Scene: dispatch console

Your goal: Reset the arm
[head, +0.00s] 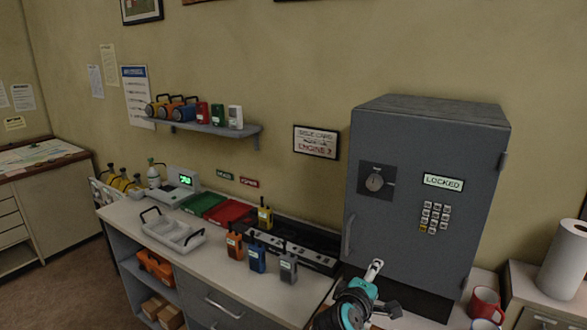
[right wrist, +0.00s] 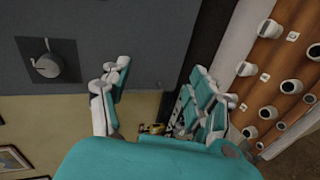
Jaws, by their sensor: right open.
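My right gripper (head: 379,288) shows at the bottom of the head view, in front of the lower part of a grey safe (head: 440,120). It is teal and grey, and its fingers are spread apart. In the right wrist view the right gripper (right wrist: 160,88) is open, with nothing between its fingers. The safe's dial (right wrist: 47,65) shows at the upper left there. My left gripper is in neither view.
The safe's door is shut and its display (head: 443,182) reads LOCKED. Several radios, including a blue one (head: 257,259), stand on the counter left of my right arm. A red mug (head: 486,305) stands to the right. A wall shelf (head: 210,127) holds lanterns and small boxes.

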